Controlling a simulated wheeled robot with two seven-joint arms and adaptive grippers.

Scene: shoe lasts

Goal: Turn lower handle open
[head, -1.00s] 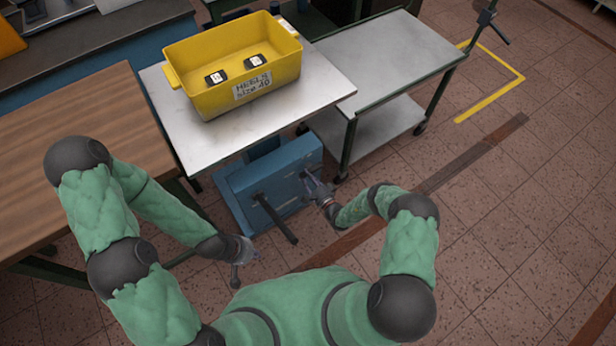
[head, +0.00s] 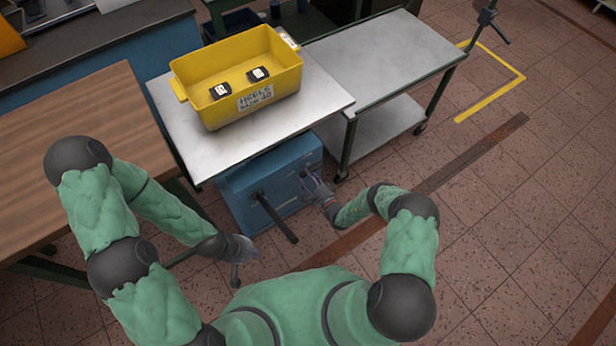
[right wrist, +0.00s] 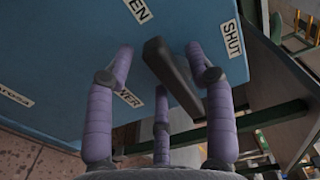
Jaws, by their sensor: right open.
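The lower handle (right wrist: 174,75) is a dark bar on a blue panel (right wrist: 80,65) in the right wrist view. A partly covered label (right wrist: 128,97) ending in "WER" is beside it, with "SHUT" (right wrist: 231,40) to the right and a label ending in "EN" (right wrist: 138,10) above. My right gripper (right wrist: 163,80) is open, its purple fingers spread around the handle; I cannot tell whether they touch it. In the head view my right gripper (head: 314,184) is at the right of the blue base's front. My left gripper (head: 246,250) hangs clear at the left; its fingers are unclear.
Above the blue base (head: 240,194) is a metal top (head: 185,130) bearing a yellow bin (head: 215,113) with two dark pieces. A long dark lever (head: 275,217) sticks out in front. A metal cart (head: 400,50) stands to the right, a wooden table (head: 70,150) to the left.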

